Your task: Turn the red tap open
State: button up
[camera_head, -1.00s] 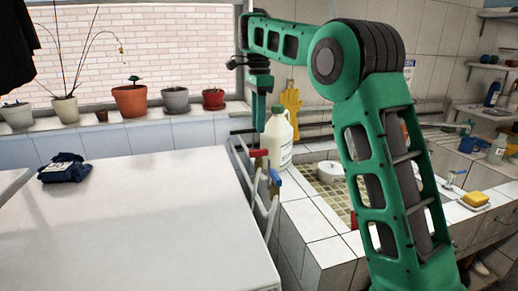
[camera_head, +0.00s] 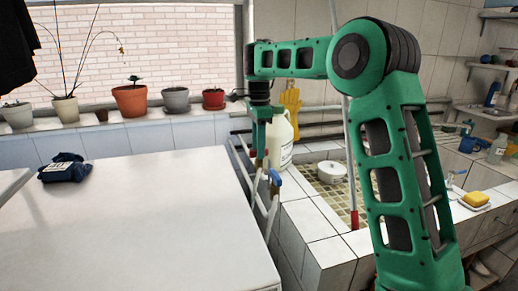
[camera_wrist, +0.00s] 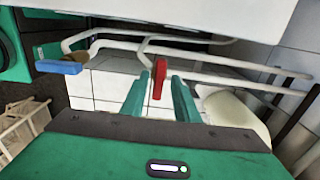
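The red tap (camera_wrist: 159,77) shows in the wrist view as a red lever handle on a white pipe. My gripper (camera_wrist: 160,79) has one green finger on each side of this handle, with small gaps that look free, so it is open around the handle. I cannot tell if either finger touches it. In the head view my gripper (camera_head: 261,151) points down at the pipes beside the white counter, and it hides most of the red handle. The blue tap (camera_head: 275,177) is just nearer the camera, and it also shows at left in the wrist view (camera_wrist: 62,66).
A whitish jug (camera_head: 280,140) stands right behind my gripper, and it shows at right in the wrist view (camera_wrist: 232,108). The white counter (camera_head: 150,210) lies left of the pipes. The tiled sink (camera_head: 330,190) with a white pot (camera_head: 331,170) lies right.

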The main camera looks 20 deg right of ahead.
grip_shut()
jog(key=shift+d, duration=0.25)
jog(key=shift+a, duration=0.15)
jog(key=shift+a+n, duration=0.1)
jog(key=shift+n, duration=0.3)
jog(key=n, duration=0.2)
jog(key=shift+r+n, duration=0.1)
jog(key=shift+n, duration=0.3)
jog(key=n, duration=1)
jog(key=shift+w+n, duration=0.1)
jog(key=shift+n, duration=2.2)
